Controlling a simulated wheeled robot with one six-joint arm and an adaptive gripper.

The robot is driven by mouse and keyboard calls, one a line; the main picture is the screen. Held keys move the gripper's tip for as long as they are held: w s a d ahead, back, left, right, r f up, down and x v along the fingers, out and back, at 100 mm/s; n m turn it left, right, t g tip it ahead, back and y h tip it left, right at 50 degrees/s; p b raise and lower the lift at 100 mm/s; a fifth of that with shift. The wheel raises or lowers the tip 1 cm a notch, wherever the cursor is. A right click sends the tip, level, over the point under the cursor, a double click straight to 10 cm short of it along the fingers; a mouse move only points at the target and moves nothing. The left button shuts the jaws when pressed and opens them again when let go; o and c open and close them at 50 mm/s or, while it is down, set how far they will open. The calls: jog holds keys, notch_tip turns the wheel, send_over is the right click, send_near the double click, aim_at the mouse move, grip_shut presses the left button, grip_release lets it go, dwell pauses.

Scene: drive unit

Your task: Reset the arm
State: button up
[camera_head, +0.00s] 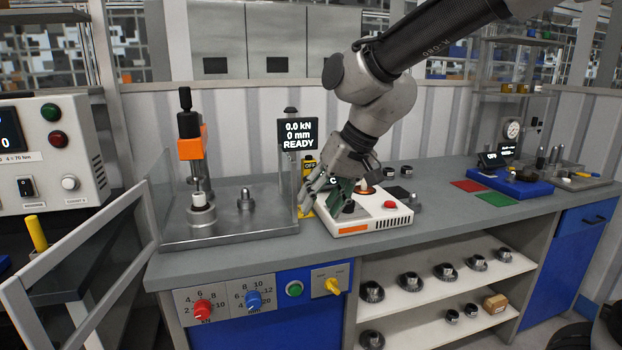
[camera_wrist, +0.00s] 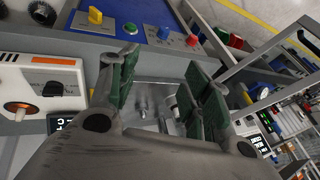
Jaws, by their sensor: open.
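My gripper (camera_head: 328,197) hangs at the end of my arm over the grey bench, in front of the white device with the orange front label (camera_head: 372,222). Its fingers point down and to the left, toward the press station. In the wrist view my gripper (camera_wrist: 158,95) has its green-padded fingers spread wide, with nothing held between them. The metal press plate (camera_wrist: 150,88) shows in the gap between the fingers. In the head view my gripper hides part of the white device and part of a yellow stand marked OFF (camera_head: 309,168).
A press with an orange head (camera_head: 191,142) stands on a metal plate at the left, beside a screen (camera_head: 298,134) reading 0.0 kN, 0 mm, READY. An open guard frame (camera_head: 85,250) juts out in front. A red mat (camera_head: 468,186) and blue tray (camera_head: 510,183) lie at right.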

jog(key=s+d+m+h, duration=0.1)
jog(key=s+d, duration=0.4)
jog(key=d, duration=0.6)
jog(key=s+d+m+t+h, duration=0.1)
jog(key=s+d, duration=0.5)
jog(key=d, duration=0.6)
jog(key=s+d+m+t+h, duration=0.1)
jog(key=s+d+h, duration=0.1)
jog(key=s+d, duration=0.4)
jog(key=d+r, duration=0.1)
jog(key=d, duration=0.4)
jog(key=shift+s+d+m+h, duration=0.15)
jog(key=shift+m+h, duration=0.25)
